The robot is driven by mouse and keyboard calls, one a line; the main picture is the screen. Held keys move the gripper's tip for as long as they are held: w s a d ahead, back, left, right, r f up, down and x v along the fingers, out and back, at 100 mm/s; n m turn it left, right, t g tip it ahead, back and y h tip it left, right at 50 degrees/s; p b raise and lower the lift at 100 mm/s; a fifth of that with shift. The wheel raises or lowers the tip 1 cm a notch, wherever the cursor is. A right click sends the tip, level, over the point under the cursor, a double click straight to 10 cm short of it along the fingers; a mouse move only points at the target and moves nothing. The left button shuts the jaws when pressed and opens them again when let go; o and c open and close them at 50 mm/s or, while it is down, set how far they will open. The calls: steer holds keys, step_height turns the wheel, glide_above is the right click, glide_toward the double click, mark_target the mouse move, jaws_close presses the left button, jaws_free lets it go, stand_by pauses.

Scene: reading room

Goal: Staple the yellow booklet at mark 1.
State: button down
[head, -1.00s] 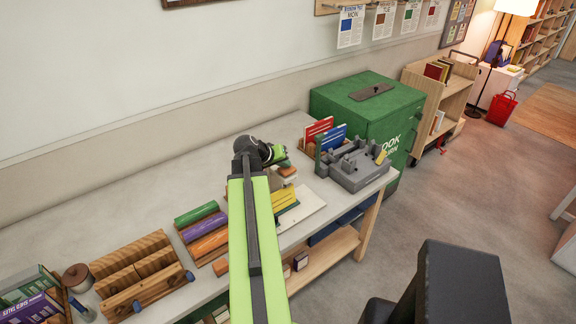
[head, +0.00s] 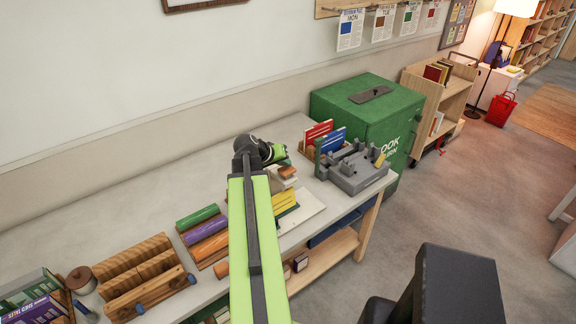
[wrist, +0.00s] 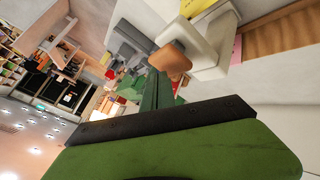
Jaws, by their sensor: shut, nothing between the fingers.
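The yellow booklet (head: 285,201) lies on a pale board (head: 308,212) on the bench, partly hidden by my arm in the head view. Its yellow edge shows at the top of the wrist view (wrist: 194,7). A white stapler with a brown-orange press pad (head: 287,171) stands at the booklet's far end. The pad shows close up in the wrist view (wrist: 170,60). My gripper (head: 280,154) is shut and empty, just behind the stapler and apart from its pad as far as I can tell. Mark 1 cannot be made out.
A grey fixture (head: 356,170) and a rack of red and blue booklets (head: 326,138) stand to the right. A green return box (head: 368,105) is beyond them. Coloured rolls (head: 207,230) and a wooden rack (head: 140,275) are to the left. The bench's back strip is clear.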

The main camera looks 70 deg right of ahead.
mark_target(285, 170)
steer(key=shift+r, duration=0.35)
step_height(285, 170, up, 5)
steer(key=p, duration=0.5)
steer(key=shift+r, duration=0.1)
stand_by(0.5)
